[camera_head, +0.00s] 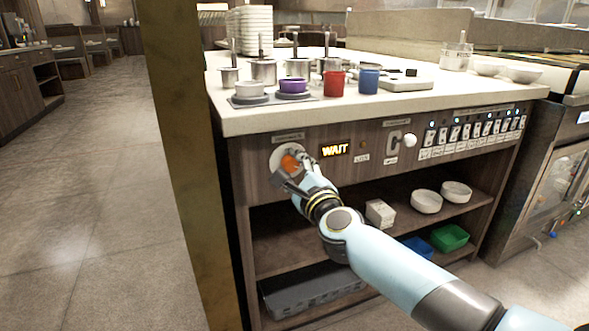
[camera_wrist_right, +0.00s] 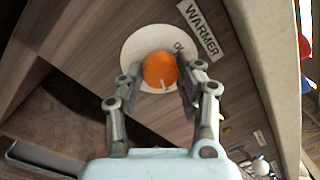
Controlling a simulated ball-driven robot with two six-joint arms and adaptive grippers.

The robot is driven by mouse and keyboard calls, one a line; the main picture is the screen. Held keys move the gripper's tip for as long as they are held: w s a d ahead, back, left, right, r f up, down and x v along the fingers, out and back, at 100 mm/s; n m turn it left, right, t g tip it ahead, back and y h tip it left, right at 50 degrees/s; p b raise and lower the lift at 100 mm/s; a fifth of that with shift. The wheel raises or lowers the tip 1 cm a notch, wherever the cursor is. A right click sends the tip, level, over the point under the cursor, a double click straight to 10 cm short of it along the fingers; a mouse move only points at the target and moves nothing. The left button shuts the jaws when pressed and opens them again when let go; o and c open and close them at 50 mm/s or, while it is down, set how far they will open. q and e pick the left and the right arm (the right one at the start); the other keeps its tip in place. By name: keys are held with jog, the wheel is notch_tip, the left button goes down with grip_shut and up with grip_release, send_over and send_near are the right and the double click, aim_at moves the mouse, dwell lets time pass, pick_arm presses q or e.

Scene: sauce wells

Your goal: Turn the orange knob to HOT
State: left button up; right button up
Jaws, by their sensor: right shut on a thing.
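The orange knob (camera_head: 289,162) sits on a round white dial plate on the front panel of the wooden counter. In the right wrist view the knob (camera_wrist_right: 160,70) has a pale pointer mark at its lower edge, and part of the word "OFF" or similar shows on the plate (camera_wrist_right: 138,42). My right gripper (camera_head: 293,170) reaches the knob from the front, and its fingers (camera_wrist_right: 162,82) are closed on both sides of it. A "WARMER" label (camera_wrist_right: 202,30) is beside the plate. A lit display (camera_head: 334,149) reads "WAIT". My left gripper is not in view.
A white knob (camera_head: 409,140) and a row of switches (camera_head: 470,133) are farther right on the panel. Pots, a red cup (camera_head: 334,84) and a blue cup (camera_head: 369,81) stand on the counter top (camera_head: 420,105). Open shelves (camera_head: 275,240) lie below the panel.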

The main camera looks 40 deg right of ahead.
jog(key=shift+f+m, duration=0.2)
jog(key=shift+m, duration=0.4)
jog(key=o, duration=1.1)
jog(key=shift+r, duration=0.1)
jog(key=shift+o, duration=0.2)
jog(key=shift+s, duration=0.1)
jog(key=v, duration=1.2)
jog(key=shift+r, duration=0.15)
